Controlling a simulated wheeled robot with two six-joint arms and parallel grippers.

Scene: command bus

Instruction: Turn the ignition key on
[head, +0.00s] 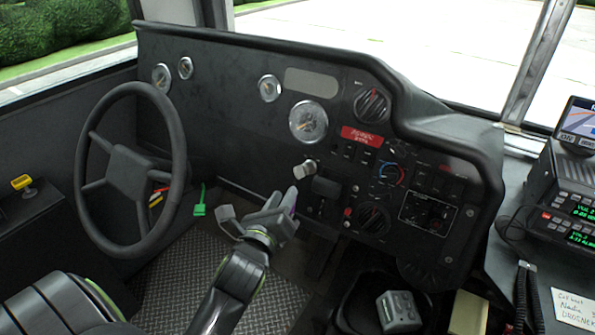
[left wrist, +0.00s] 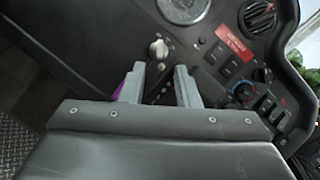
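The switch that looks like the ignition key is a pale silver-grey knob (head: 305,169) on the dark dashboard, right of the steering wheel and below the large gauge. It also shows in the left wrist view (left wrist: 158,48), just beyond my fingertips. My left gripper (head: 282,203) is just below and left of the knob in the head view. In the left wrist view its two fingers (left wrist: 160,72) stand apart, with nothing held between them. A purple patch shows beside the left finger; I cannot tell what it is. My right gripper is in neither view.
The steering wheel (head: 130,172) stands left of my arm. A dark block (head: 325,188) juts out beside the knob, with dials and switches to its right. A red label (head: 362,136) is above. A green tag (head: 199,206) hangs near the wheel.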

